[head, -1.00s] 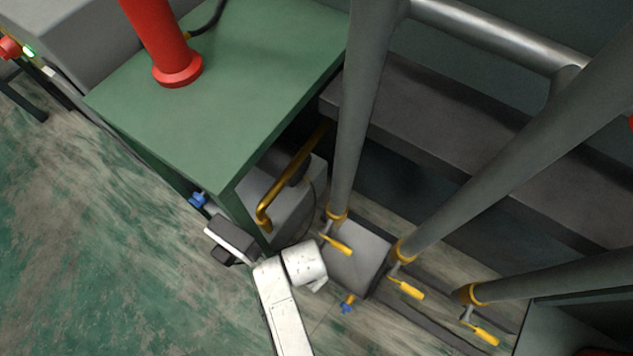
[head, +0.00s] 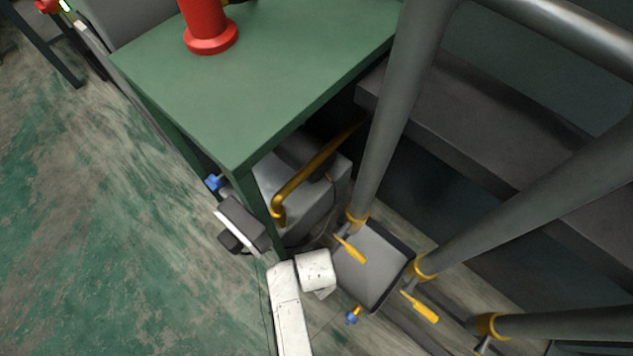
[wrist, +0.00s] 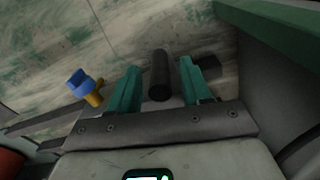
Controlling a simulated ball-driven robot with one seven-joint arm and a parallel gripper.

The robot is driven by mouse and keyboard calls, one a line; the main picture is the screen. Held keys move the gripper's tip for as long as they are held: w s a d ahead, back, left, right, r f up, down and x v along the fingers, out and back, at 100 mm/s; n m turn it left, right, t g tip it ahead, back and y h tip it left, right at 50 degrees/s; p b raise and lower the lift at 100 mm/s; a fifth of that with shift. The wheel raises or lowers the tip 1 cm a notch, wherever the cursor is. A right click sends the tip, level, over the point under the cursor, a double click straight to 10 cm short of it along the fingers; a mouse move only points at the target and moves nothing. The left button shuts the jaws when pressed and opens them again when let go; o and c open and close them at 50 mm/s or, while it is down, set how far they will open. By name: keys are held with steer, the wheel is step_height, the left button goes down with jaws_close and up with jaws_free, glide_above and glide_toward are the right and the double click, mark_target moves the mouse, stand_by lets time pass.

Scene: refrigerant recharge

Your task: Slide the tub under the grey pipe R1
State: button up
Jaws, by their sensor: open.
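The tub (head: 375,265) looks like a low light-grey box with a dark rim, on the floor at the foot of the nearest grey pipe (head: 398,110) in the head view. A brass tap with a blue knob (head: 352,317) sticks out at its lower side; it also shows in the wrist view (wrist: 84,88). No pipe label is readable, so I cannot tell which is R1. My gripper (wrist: 160,68) is open, its teal fingers either side of a dark round bar (wrist: 160,78), likely the tub's handle, with gaps on both sides. In the head view my white arm hides the gripper.
A green table (head: 250,85) with a red column (head: 207,25) stands to the left. Under it are another grey box (head: 325,205) and a bent brass pipe (head: 310,165). More grey pipes with yellow-handled valves (head: 420,307) stand right. The floor at left (head: 90,230) is clear.

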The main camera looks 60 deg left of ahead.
jaws_close()
stand_by(0.5)
